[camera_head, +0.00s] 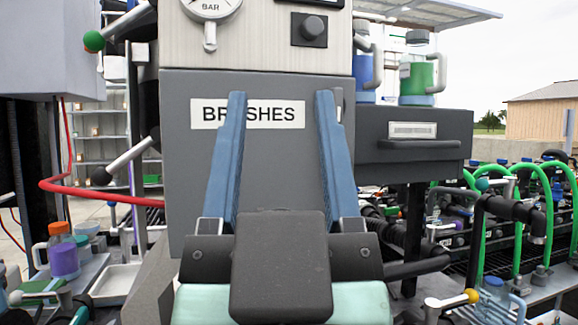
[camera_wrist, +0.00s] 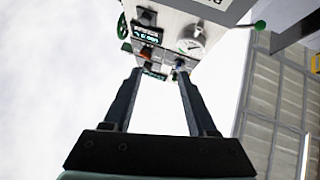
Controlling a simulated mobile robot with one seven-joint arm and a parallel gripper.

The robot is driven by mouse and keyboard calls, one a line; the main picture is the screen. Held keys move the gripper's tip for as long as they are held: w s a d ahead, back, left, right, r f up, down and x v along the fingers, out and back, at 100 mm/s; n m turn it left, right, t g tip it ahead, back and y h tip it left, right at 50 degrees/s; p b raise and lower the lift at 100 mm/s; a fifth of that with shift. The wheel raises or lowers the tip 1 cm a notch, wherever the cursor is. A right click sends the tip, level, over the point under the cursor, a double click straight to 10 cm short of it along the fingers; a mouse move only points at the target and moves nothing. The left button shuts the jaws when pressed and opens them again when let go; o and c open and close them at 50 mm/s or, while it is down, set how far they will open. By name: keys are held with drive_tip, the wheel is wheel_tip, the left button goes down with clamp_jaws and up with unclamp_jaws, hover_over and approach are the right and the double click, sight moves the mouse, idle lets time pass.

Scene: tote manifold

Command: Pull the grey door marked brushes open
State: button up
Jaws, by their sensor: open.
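The grey door (camera_head: 280,165) with a white label reading BRUSHES (camera_head: 275,114) fills the middle of the head view. It looks shut, flush below a lighter panel. My gripper (camera_head: 281,97) is open, its two blue fingers pointing up in front of the door and covering part of the label. A small grey piece, perhaps the door's handle, shows at the door's right edge, partly hidden by the right finger. Nothing is between the fingers. In the wrist view my gripper (camera_wrist: 159,72) is also open and empty; I cannot make out the door there.
Above the door is a panel with a pressure gauge (camera_head: 211,8) and a black knob (camera_head: 313,27). A dark drawer (camera_head: 413,141) with a bar handle stands to the right, bottles on top. A red hose (camera_head: 90,190) and a green-knobbed lever (camera_head: 94,41) are on the left.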

drive_tip(key=w+p, duration=0.1)
drive_tip(key=p, duration=0.1)
drive_tip(key=w+d+g+p, duration=0.1)
drive_tip(key=w+p, duration=0.1)
drive_tip(key=p, duration=0.1)
drive_tip(key=w+d+n+g+p, duration=0.1)
drive_tip(key=p, duration=0.1)
drive_tip(key=shift+w+y+p, duration=0.2)
drive_tip(key=shift+y+p, duration=0.15)
drive_tip(key=shift+y, duration=0.05)
drive_tip(key=shift+c, duration=0.4)
drive_tip(key=s+d+f+g+p, duration=0.1)
drive_tip(key=d+f+g+p, duration=0.6)
drive_tip(key=p, duration=1.5)
drive_tip(key=w, duration=0.4)
drive_tip(key=w+p, duration=0.1)
drive_tip(key=w, duration=0.3)
drive_tip(key=w+a+p, duration=0.1)
drive_tip(key=w, duration=0.3)
drive_tip(key=shift+w+a+f, duration=0.1)
drive_tip(key=shift+w, duration=0.05)
clamp_jaws()
